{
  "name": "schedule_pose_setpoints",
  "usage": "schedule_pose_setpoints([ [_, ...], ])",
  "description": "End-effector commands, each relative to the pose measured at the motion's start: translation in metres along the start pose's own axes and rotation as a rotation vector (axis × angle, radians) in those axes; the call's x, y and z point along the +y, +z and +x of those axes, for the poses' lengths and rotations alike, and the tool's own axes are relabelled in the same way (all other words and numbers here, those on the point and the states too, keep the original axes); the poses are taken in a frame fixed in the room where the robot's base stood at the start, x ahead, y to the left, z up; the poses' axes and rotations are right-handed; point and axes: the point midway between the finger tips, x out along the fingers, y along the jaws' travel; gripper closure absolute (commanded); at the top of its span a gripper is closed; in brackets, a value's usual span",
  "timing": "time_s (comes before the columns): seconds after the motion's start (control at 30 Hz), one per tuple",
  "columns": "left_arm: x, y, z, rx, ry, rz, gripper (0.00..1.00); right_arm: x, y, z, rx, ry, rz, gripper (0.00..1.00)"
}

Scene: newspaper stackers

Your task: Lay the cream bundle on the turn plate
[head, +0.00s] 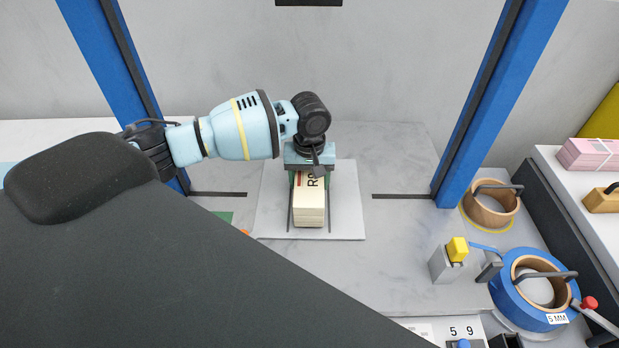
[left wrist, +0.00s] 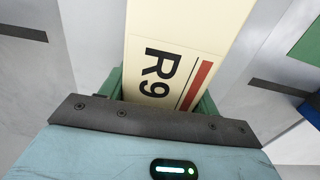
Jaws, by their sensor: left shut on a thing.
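The cream bundle (head: 309,208) is a block of stacked paper with "R9" and a red bar on top. It also shows in the left wrist view (left wrist: 185,40). My left gripper (head: 310,178) is shut on its far end from above, with a green finger on each side in the left wrist view (left wrist: 162,95). The pale square turn plate (head: 348,215) lies under the bundle, which is over its middle. I cannot tell whether the bundle touches the plate. My right gripper is out of view.
Blue posts (head: 487,100) stand at both sides of the plate. At right are a blue tape roll (head: 517,305), a brown roll (head: 490,205) and a yellow-topped post (head: 446,263). A pink bundle (head: 590,155) lies on a shelf at far right.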

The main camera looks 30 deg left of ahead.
Motion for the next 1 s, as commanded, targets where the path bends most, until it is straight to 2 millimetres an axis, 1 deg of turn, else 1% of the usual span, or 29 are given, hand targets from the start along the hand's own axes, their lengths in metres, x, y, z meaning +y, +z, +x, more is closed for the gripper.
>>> schedule_pose_setpoints([
  [0.03, 0.0011, -0.0012, -0.0023, 0.004, 0.005, 0.0, 0.96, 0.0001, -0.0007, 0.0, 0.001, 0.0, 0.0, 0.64],
  [0.4, 0.0012, -0.0013, 0.0031, 0.005, 0.005, 0.0, 0.96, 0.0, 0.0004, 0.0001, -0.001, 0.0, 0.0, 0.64],
  [0.43, 0.0012, -0.0013, 0.0032, 0.005, 0.005, 0.0, 0.37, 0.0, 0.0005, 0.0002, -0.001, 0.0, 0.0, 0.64],
  [0.6, 0.0008, -0.0009, 0.0039, 0.004, 0.004, 0.0, 0.15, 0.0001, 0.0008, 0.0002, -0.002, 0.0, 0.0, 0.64],
  [0.63, 0.0007, -0.0008, 0.0041, 0.003, 0.003, 0.0, 0.13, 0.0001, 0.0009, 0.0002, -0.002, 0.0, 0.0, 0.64],
  [0.87, -0.0006, 0.0007, 0.0073, -0.002, -0.003, 0.0, 0.13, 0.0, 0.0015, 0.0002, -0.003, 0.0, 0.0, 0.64],
  [1.0, 0.0001, 0.0, -0.0015, 0.001, 0.0, 0.0, 0.13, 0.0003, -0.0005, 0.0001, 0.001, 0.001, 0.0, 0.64],
])
